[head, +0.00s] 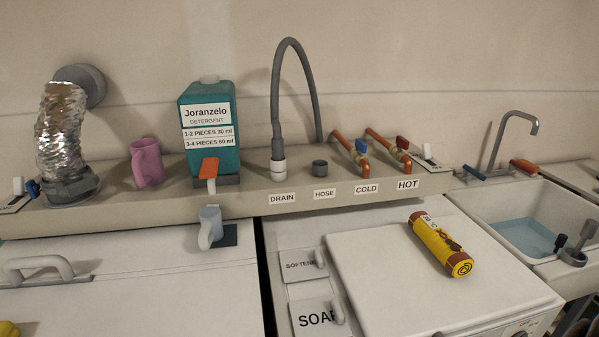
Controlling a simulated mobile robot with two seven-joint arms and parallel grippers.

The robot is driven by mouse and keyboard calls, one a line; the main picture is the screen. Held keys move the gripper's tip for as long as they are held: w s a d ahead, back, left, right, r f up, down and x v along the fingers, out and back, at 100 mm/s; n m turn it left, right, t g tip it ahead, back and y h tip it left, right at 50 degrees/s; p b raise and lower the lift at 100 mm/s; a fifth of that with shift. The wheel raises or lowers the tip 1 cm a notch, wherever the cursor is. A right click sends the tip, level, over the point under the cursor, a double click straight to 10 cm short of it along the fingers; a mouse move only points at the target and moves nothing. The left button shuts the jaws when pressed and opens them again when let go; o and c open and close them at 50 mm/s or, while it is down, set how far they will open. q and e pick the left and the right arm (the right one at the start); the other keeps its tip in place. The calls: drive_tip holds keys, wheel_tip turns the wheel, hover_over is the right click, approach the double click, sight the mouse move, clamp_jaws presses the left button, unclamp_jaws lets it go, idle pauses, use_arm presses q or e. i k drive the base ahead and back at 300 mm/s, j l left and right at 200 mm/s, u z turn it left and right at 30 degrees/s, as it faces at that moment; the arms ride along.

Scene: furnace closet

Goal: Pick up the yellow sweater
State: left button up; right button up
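A small piece of something yellow (8,328) shows at the bottom left corner, on the white top of the left machine. Most of it is cut off by the frame edge, so I cannot tell whether it is the yellow sweater. No other yellow cloth is in view. Neither of my grippers is clearly visible.
A yellow and dark red cylinder (441,244) lies on the right washer's white lid (370,280). A teal detergent jug (210,125), pink mug (147,163) and grey hose (310,85) stand along the back ledge. A light blue cup (210,227) sits below the jug. A sink (525,225) is at right.

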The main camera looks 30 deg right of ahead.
sight(459, 263)
drive_tip(key=z, duration=2.05)
drive_tip(key=i+l+u, duration=0.1)
drive_tip(key=l, duration=0.15)
drive_tip(key=i+l+u, duration=0.1)
drive_tip(key=l, duration=0.15)
